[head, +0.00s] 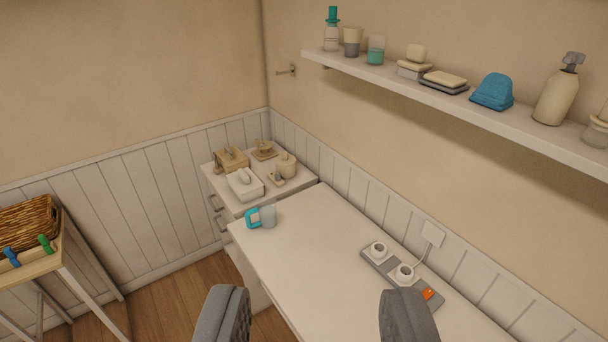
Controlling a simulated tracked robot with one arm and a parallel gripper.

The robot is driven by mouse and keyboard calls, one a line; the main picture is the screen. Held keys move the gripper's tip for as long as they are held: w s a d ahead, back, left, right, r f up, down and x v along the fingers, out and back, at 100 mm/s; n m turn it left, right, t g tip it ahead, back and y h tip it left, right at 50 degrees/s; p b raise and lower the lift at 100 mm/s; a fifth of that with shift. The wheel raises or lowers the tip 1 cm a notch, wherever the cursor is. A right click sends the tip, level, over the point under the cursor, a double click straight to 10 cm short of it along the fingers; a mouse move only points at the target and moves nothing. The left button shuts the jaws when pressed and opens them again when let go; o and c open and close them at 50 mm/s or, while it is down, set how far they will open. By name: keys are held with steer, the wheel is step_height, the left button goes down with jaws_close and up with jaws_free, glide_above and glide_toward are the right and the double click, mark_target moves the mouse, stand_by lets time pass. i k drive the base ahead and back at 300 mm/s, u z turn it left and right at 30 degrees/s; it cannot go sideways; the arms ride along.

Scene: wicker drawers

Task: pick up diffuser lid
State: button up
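I cannot tell for certain which thing is the diffuser lid. A small cream pot with a knob-like top (286,165) stands on the white drawer cabinet (300,187) in the far corner; it could be a diffuser. Beside it is a small low item (277,180), too small to make out. My gripper (314,292) is open and empty, its two grey fingers wide apart at the bottom of the head view. It is well short of the cabinet and appears above the near part of the white table (310,240).
A white box (245,184) and wooden items (231,160) share the cabinet top. A cup with a teal handle (268,215) stands at the table's far left edge. A power strip (378,265) lies right. A loaded wall shelf (440,97) overhangs the right. The table's middle is clear.

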mark_target(285, 158)
steer(key=u, duration=0.15)
steer(key=i, duration=1.5)
steer(key=u, duration=0.55)
steer(key=i, duration=1.85)
steer(key=u, duration=0.35)
